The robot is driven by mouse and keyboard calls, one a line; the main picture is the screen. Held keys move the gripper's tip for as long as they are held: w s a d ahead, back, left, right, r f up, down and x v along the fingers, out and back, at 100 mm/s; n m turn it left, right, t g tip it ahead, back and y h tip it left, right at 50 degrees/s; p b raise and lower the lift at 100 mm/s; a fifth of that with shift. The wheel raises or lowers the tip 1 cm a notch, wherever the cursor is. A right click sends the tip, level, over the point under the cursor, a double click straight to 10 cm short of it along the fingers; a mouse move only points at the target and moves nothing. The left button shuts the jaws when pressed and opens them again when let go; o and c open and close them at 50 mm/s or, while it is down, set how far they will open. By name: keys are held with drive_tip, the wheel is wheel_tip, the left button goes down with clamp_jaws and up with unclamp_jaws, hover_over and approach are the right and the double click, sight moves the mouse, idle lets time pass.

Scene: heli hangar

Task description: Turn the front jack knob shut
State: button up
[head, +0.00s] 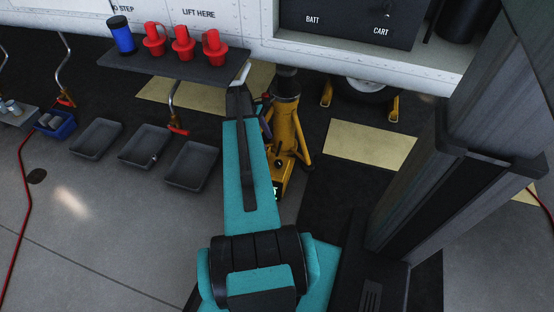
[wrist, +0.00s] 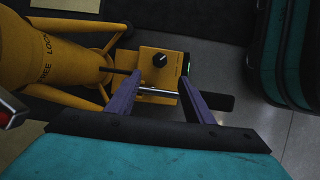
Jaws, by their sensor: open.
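The yellow jack (head: 287,122) stands under the aircraft's side in the head view, partly covered by my arm. In the wrist view its yellow body (wrist: 50,68) fills the left side. The black knob (wrist: 160,60), with a white pointer mark, sits on the jack's yellow box (wrist: 147,72). My gripper (wrist: 159,79) is open, its two purple fingers reaching toward the box with the knob between and just beyond their tips. Nothing is held, and I cannot tell whether the fingers touch the box. In the head view my gripper is mostly hidden behind my arm.
A silver rod (wrist: 155,91) crosses between the fingers, and a green light (wrist: 187,63) shows beside the box. A grey shelf (head: 228,70) with red and blue items hangs at left. Grey trays (head: 192,165) lie on the floor. A wheel (head: 362,92) is behind, right of the jack.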

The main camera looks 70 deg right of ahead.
sight(278, 162)
drive_tip(key=b+x, duration=0.4)
drive_tip(key=x, duration=0.9)
drive_tip(key=shift+f+b, duration=0.25)
drive_tip(key=shift+b, duration=0.05)
drive_tip(key=c, duration=1)
drive_tip(key=shift+d, duration=0.25)
drive_tip(key=shift+a, duration=0.1)
